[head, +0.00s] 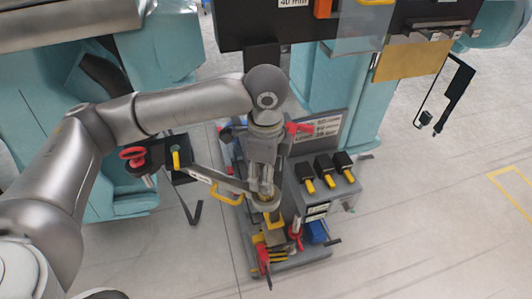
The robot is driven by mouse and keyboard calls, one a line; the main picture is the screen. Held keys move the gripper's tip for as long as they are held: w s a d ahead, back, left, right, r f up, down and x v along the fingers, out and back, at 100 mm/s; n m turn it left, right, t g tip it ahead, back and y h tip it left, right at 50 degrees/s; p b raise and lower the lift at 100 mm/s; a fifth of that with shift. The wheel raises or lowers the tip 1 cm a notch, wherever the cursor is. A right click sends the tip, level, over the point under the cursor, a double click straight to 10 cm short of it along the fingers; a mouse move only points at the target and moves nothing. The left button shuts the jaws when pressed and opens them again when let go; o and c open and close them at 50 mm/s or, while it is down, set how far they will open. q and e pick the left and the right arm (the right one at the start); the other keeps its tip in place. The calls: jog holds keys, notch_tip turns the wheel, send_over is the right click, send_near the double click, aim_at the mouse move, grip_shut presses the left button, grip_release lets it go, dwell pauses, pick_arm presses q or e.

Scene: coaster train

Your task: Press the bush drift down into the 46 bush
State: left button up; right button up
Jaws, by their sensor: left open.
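My left arm reaches in from the left, and its gripper (264,190) points down over a small tool stand (290,262). The gripper is open. A pale, brassy round piece (269,204) shows right at its fingertips; I cannot tell whether this is the 46 bush, the drift or part of the stand, or whether the fingers touch it. I cannot single out the bush drift for sure. My wrist hides part of the stand. My right gripper is not in view.
Black blocks with yellow fronts (323,172) sit on the stand's right side, before a lettered sign (318,130). A bracket with a red knob (132,153) and a yellow handle (228,196) lie left of the gripper. Teal machine frames (355,95) stand behind. The floor at right is clear.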

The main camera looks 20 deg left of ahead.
pick_arm(q)
notch_tip(320, 180, down, 2)
jog(key=shift+f, duration=0.2)
jog(key=c, duration=1.1)
grip_shut()
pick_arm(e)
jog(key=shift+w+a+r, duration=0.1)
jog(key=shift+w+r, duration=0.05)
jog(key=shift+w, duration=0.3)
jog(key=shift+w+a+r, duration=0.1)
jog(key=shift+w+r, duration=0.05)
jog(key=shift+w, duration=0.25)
